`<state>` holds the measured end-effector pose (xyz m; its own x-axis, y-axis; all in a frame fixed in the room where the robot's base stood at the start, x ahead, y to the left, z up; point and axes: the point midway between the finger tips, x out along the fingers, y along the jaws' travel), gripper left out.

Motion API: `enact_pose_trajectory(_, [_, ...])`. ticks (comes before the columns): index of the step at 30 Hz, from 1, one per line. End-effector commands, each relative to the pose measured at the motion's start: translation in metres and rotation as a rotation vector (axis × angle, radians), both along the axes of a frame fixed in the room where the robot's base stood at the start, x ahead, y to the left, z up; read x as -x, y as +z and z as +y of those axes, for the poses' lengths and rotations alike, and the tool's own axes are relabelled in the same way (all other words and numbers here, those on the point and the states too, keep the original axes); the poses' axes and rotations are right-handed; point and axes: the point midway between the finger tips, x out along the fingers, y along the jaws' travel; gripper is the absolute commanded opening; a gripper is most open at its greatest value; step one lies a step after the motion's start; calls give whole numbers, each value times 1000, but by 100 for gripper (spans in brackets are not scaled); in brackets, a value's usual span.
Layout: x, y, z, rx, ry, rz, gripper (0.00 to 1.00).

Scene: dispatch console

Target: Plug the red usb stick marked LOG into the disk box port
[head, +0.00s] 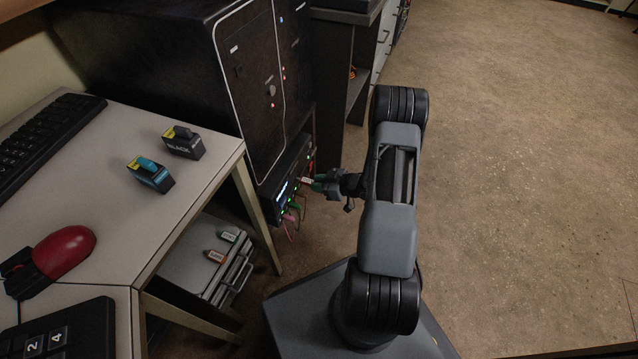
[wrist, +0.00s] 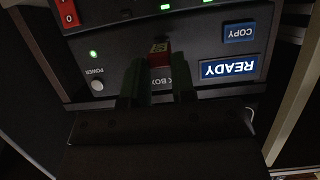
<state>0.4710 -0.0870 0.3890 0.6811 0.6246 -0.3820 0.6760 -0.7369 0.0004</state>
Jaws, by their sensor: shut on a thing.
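My gripper (head: 318,183) is in front of the disk box (head: 302,163) in the head view. In the wrist view my gripper (wrist: 157,88) has its two dark green fingers on either side of a small red usb stick (wrist: 159,59). The stick points at the front panel of the disk box (wrist: 195,52), which appears upside down with a lit READY screen (wrist: 229,67) and a COPY button (wrist: 239,32). A small yellowish patch shows just beyond the stick. The LOG marking is not readable. I cannot tell whether the stick's tip is in the port.
Cables (head: 291,222) hang from the box's near end. Black (head: 184,142) and cyan (head: 151,175) cartridges stand on the desk. The floor at right is clear.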

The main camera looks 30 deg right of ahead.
Motion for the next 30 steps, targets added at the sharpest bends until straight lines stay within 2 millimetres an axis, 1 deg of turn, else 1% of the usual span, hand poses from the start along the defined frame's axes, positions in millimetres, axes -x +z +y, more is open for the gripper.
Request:
enact_pose_trajectory(13, [-5, 0, 4, 0, 1, 0, 2])
enact_pose_trajectory(30, [-5, 0, 5, 0, 0, 0, 2])
